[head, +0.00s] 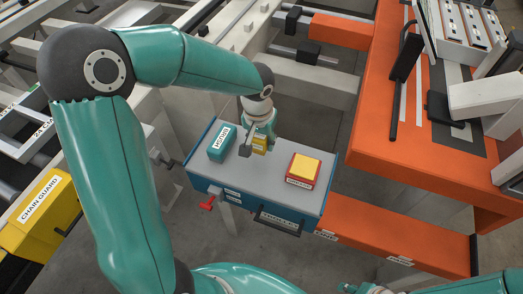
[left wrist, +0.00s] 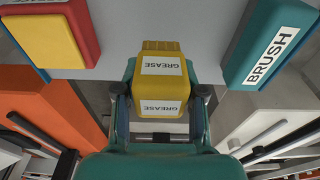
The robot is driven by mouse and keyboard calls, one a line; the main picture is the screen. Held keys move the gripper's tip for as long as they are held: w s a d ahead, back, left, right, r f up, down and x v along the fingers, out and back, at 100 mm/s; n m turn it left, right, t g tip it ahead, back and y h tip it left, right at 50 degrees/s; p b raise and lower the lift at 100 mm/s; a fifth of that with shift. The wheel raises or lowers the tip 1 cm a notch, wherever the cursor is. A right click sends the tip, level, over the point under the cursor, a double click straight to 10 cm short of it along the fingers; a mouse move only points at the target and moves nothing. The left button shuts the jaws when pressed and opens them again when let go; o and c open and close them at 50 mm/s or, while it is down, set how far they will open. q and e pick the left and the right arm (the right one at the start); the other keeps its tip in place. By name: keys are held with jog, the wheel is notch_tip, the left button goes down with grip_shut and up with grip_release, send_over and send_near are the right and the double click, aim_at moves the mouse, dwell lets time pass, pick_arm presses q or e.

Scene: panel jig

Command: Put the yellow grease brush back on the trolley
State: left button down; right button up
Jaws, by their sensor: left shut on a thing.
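The yellow grease brush (head: 260,143) is a small yellow block with white GREASE labels. My left gripper (head: 259,131) is shut on it over the far edge of the trolley. In the left wrist view the grease brush (left wrist: 161,72) sits between the fingers of my left gripper (left wrist: 161,108), its outer end over the grey top. The trolley (head: 262,185) has a grey top and blue sides. I cannot tell whether the brush touches the top. Part of my right arm, perhaps its gripper (head: 366,288), shows at the bottom edge; its fingers are unclear.
On the trolley, a teal block (head: 222,144) labelled BRUSH stands at left and a red block with a yellow top (head: 303,170) at right. Bare top lies between them. An orange frame (head: 385,150) stands to the right, a yellow CHAIN GUARD box (head: 38,222) at left.

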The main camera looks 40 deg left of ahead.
aim_at(262, 157)
pick_arm(q)
jog(key=shift+f, duration=2.5)
jog(key=shift+f+b, duration=0.15)
jog(key=shift+b, duration=0.2)
jog(key=c, duration=0.7)
grip_release()
jog(key=r, duration=0.4)
jog(key=s+r, duration=0.1)
jog(key=r, duration=0.3)
jog(key=r+p, duration=0.1)
jog(key=r, duration=0.3)
jog(key=shift+s+d+r, duration=0.15)
jog(key=shift+s, duration=0.15)
